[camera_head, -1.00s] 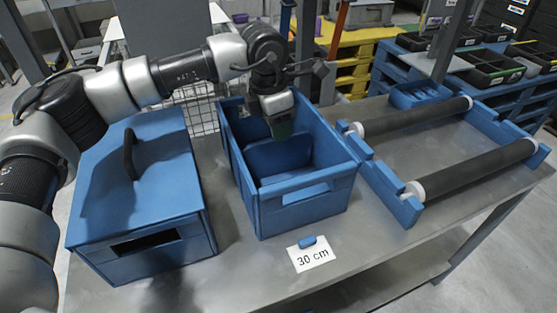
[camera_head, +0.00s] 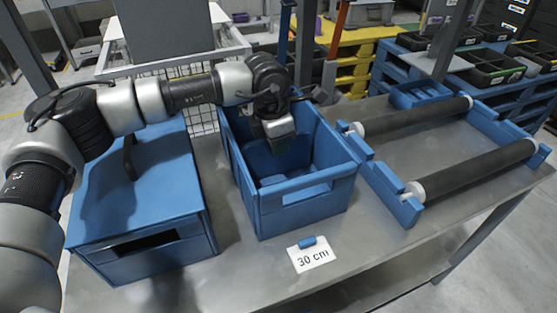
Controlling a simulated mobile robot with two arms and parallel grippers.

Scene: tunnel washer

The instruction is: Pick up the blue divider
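An open blue crate (camera_head: 262,207) stands on the metal table, with a handle slot in its near wall. A blue panel inside it, which looks like the divider (camera_head: 262,164), is partly hidden by my gripper. My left gripper (camera_head: 283,146) points down into the crate, at the panel's upper part. Its fingertips are dark and hard to make out, so I cannot tell whether they are apart or gripping the panel. My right gripper is not in view.
A blue lidded box (camera_head: 140,200) with a black handle stands left of the crate. A frame with two dark rollers (camera_head: 470,172) lies to the right.

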